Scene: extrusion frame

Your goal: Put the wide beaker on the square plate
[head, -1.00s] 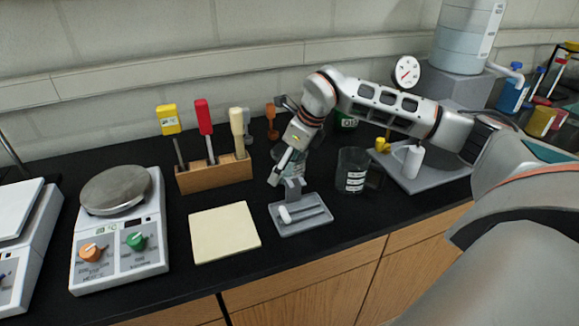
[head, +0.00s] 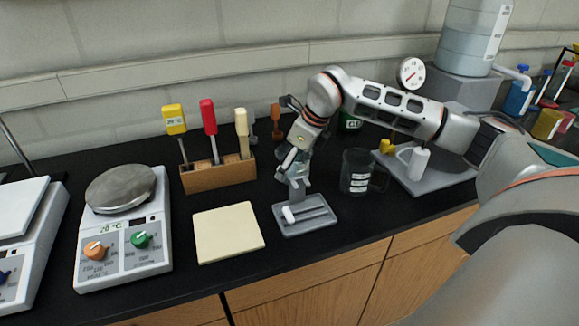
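The square plate (head: 228,232) is a flat cream square, bare, near the counter's front edge. A dark clear beaker (head: 356,172) with a white label stands upright to the right of my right gripper. A second clear glass vessel (head: 301,170) shows partly behind the gripper; most of it is hidden. I cannot tell for certain which of the two is the wide beaker. My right gripper (head: 289,166) points down beside the partly hidden vessel, behind a small grey tray. Its far finger is hidden, so its opening and any grip are unclear. My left gripper is out of view.
A grey tray (head: 288,228) lies right of the plate. A wooden rack (head: 215,177) with coloured-handled tools stands behind it. A scale-like device (head: 122,262) stands left. A grey platform (head: 432,180) with a white bottle lies right.

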